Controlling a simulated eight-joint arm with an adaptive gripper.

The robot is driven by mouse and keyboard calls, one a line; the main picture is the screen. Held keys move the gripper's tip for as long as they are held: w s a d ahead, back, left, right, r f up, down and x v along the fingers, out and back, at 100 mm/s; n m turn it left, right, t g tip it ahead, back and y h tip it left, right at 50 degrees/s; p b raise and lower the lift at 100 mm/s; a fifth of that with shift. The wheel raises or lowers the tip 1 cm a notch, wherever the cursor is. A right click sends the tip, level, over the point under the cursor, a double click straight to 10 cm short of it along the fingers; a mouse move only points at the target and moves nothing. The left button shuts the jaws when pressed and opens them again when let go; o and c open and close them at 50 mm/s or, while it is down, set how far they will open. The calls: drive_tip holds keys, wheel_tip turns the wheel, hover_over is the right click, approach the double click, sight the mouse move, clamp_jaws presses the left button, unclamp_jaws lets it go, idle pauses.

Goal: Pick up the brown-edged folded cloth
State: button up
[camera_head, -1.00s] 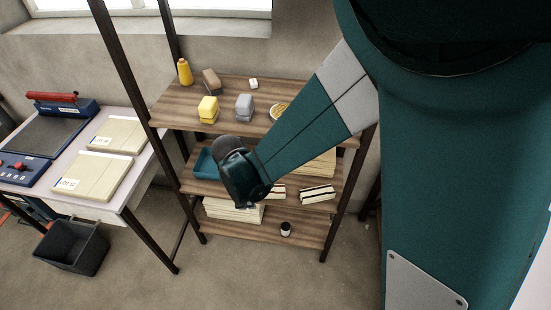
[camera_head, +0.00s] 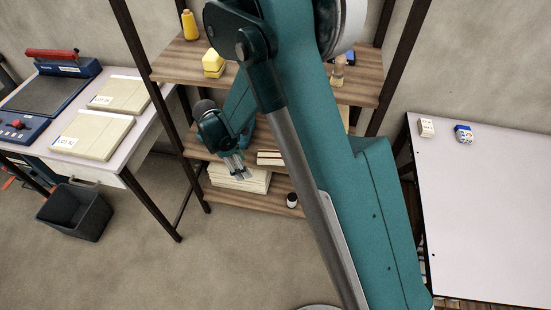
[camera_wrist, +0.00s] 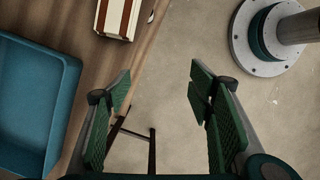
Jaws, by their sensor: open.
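A pale folded cloth with brown edges (camera_wrist: 118,18) lies on the wooden shelf at the top of the wrist view, partly cut off by the frame. In the head view a brown-edged folded cloth (camera_head: 268,158) shows on the middle shelf, partly hidden behind my arm. My gripper (camera_wrist: 160,86) is open and empty, its green-padded fingers apart, with floor showing between them. The cloth is beyond the fingertips, not touched. In the head view my gripper (camera_head: 238,172) hangs at the front of the middle shelf, left of the cloth.
A blue tray (camera_wrist: 70,95) sits on the shelf left of my fingers. A pale stack (camera_head: 235,180) and a dark jar (camera_head: 291,200) are on the bottom shelf. Dark posts (camera_head: 143,70) flank the shelves. A white table (camera_head: 480,220) stands right.

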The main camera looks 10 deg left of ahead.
sight(280, 155)
drive_tip(key=w, duration=0.3)
drive_tip(key=w+m+h, duration=0.1)
drive_tip(key=w, duration=0.2)
drive_tip(key=w+f+m, duration=0.1)
drive_tip(key=w, duration=0.2)
drive_tip(key=shift+d+h, duration=0.3)
drive_tip(key=shift+w+d+b, duration=0.2)
drive_tip(key=shift+d+b, duration=0.05)
drive_tip(key=shift+d, duration=1)
drive_tip(key=shift+w+d+b, duration=0.15)
drive_tip(key=shift+d+b, duration=0.1)
drive_tip(key=shift+d, duration=0.95)
drive_tip(key=shift+w+d+b, duration=0.2)
drive_tip(key=shift+d+b, duration=0.05)
drive_tip(key=shift+d, duration=1)
drive_tip(key=d, duration=0.2)
drive_tip(key=d+b, duration=0.1)
drive_tip(key=d, duration=0.1)
drive_tip(key=shift+w+f, duration=0.1)
drive_tip(key=shift+w, duration=0.2)
drive_tip(key=shift+d+f, duration=0.15)
drive_tip(key=shift+d, duration=0.15)
drive_tip(key=shift+d+f+b, duration=0.15)
drive_tip(key=shift+f+b, duration=0.2)
